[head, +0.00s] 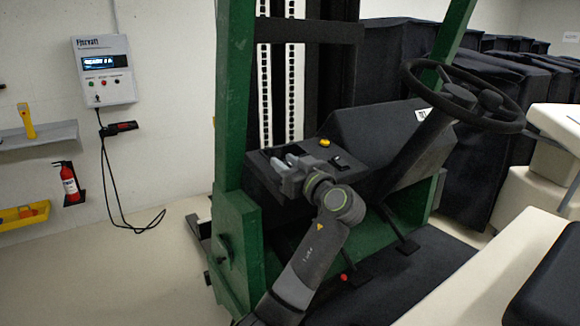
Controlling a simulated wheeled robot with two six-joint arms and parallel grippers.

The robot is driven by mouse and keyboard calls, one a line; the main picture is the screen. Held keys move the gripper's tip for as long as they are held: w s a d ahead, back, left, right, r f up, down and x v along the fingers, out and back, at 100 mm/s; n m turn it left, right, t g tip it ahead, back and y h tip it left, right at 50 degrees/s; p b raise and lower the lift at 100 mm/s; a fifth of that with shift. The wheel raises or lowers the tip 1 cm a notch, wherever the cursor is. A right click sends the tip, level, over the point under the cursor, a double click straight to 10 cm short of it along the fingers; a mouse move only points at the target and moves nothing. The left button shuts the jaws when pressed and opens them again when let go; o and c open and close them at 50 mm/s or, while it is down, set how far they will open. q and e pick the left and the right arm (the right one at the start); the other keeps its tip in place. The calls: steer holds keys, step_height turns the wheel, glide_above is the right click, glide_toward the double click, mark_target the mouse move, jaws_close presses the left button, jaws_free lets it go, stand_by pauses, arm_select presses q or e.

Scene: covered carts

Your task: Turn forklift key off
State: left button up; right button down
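The green forklift (233,120) stands in the middle of the head view, with its black dashboard (385,135) behind the steering wheel. My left gripper (281,161) is over the left part of the dashboard panel, its fingers pointing left and away from me. The fingers are small and grey here, and I cannot tell whether they are apart or closed on something. I cannot make out the key; the gripper may cover it. A yellow button (325,142) and a small dark switch (339,161) sit on the panel to the right of the gripper. My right gripper is not in view.
The steering wheel (462,97) rises at the right of the dashboard. The green mast post stands close left of my gripper. A wall charger (103,70), a fire extinguisher (70,181) and shelves are at the left. Black covered carts (480,140) fill the back right.

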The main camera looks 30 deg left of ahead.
arm_select(q)
steer(key=b+v, duration=0.5)
steer(key=v, duration=1.2)
steer(key=shift+d+b, duration=0.2)
steer(key=shift+b, duration=0.1)
